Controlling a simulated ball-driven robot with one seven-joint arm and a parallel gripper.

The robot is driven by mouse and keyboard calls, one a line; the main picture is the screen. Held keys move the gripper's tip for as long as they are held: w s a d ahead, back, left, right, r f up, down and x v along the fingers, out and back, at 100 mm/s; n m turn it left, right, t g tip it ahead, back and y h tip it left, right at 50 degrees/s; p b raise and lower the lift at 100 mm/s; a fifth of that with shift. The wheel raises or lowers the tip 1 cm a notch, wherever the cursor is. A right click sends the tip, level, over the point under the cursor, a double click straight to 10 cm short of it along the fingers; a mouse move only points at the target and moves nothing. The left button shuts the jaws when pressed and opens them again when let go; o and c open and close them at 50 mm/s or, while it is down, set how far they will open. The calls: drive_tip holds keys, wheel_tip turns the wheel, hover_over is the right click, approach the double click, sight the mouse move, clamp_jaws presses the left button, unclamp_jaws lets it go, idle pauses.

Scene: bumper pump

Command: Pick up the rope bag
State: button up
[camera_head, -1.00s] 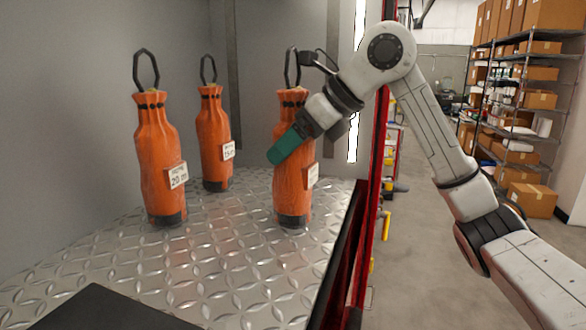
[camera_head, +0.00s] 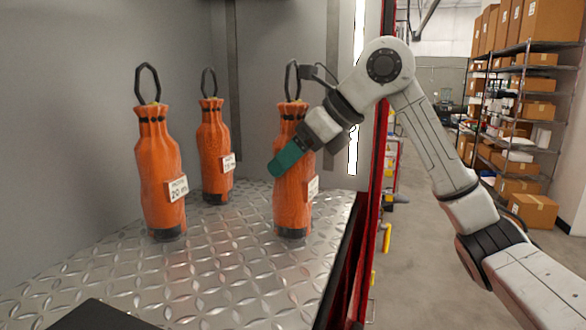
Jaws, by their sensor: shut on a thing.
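Three orange rope bags with black loops on top stand upright on a metal tread-plate floor (camera_head: 215,275). The left bag (camera_head: 155,185) has a tag reading "20 m". The middle bag (camera_head: 212,140) stands farther back, its tag too small to read surely. The right bag (camera_head: 293,205) is nearest my arm, with a white tag at its right side. My gripper (camera_head: 285,160), with teal fingers, is shut on the right bag at its upper body. The fingers hide part of the bag. Its base appears to rest on the floor.
Grey compartment walls (camera_head: 80,60) stand behind and left of the bags. A red and black door frame edge (camera_head: 350,260) lies close on the right. Beyond it are an open aisle and shelves with cardboard boxes (camera_head: 535,210). A dark object shows at bottom left.

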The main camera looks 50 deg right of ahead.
drive_tip(key=s+a+r+b, duration=0.3)
drive_tip(key=s+r+b, duration=0.1)
drive_tip(key=s+r, duration=0.9)
drive_tip(key=shift+s, duration=0.45)
idle(0.6)
